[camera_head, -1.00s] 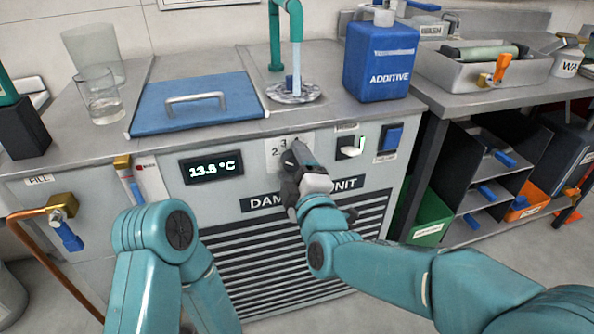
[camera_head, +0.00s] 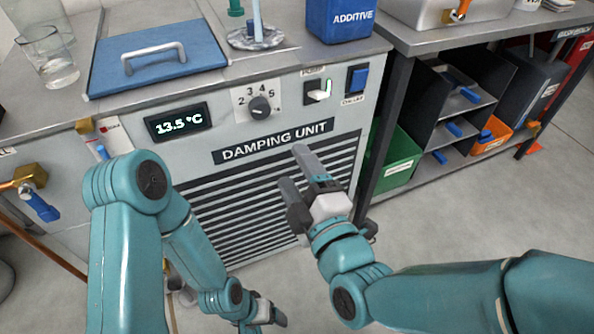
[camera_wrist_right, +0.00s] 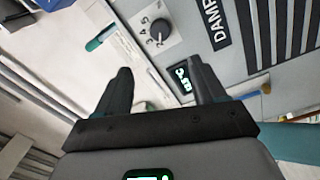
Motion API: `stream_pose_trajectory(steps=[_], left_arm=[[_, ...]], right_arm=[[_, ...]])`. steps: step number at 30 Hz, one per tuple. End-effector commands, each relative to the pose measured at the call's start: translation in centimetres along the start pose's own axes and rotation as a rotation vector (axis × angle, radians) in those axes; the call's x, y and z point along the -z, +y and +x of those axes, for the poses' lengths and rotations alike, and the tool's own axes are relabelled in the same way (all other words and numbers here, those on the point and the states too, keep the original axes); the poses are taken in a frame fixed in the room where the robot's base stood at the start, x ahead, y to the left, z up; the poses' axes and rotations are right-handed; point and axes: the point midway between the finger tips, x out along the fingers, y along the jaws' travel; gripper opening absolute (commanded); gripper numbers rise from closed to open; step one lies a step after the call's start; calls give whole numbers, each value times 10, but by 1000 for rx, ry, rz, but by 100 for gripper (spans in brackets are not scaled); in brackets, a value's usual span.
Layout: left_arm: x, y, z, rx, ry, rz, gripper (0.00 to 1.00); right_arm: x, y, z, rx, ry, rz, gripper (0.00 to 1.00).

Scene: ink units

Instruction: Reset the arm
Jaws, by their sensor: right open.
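My right gripper (camera_head: 292,168) is open and empty in front of the vent slats of the damping unit (camera_head: 205,165), below and right of its dial. The dial (camera_head: 260,107) is a dark round knob on a numbered plate, clear of the fingers. In the right wrist view both fingers (camera_wrist_right: 160,76) are apart with nothing between them, and the dial (camera_wrist_right: 160,28) shows beyond. My left gripper (camera_head: 270,312) hangs low near the bottom edge; its jaw opening is too small to tell.
A display (camera_head: 178,122) reads 13.5 °C. A blue lid (camera_head: 155,60), a glass beaker (camera_head: 52,62) and a blue additive container (camera_head: 341,18) are on top. Open floor lies at the right.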

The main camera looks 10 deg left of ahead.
Motion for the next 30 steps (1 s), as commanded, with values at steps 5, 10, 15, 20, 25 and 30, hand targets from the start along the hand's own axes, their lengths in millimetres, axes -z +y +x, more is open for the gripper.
stream_pose_trajectory(steps=[5, 10, 15, 20, 25, 30], left_arm=[[0, 0, 0, 0, 0, 0, 79], [0, 0, 0, 0, 0, 0, 79], [0, 0, 0, 0, 0, 0, 79], [0, 0, 0, 0, 0, 0, 79], [0, 0, 0, 0, 0, 0, 79], [0, 0, 0, 0, 0, -1, 79]], right_arm=[[0, 0, 0, 0, 0, 0, 70], [0, 0, 0, 0, 0, 0, 70], [-11, 0, 1, 0, -23, 4, 70], [-90, -33, 0, 70, -192, 32, 70], [-201, -117, -34, 264, -438, 148, 70], [-264, -221, -105, 480, -697, 544, 70]])
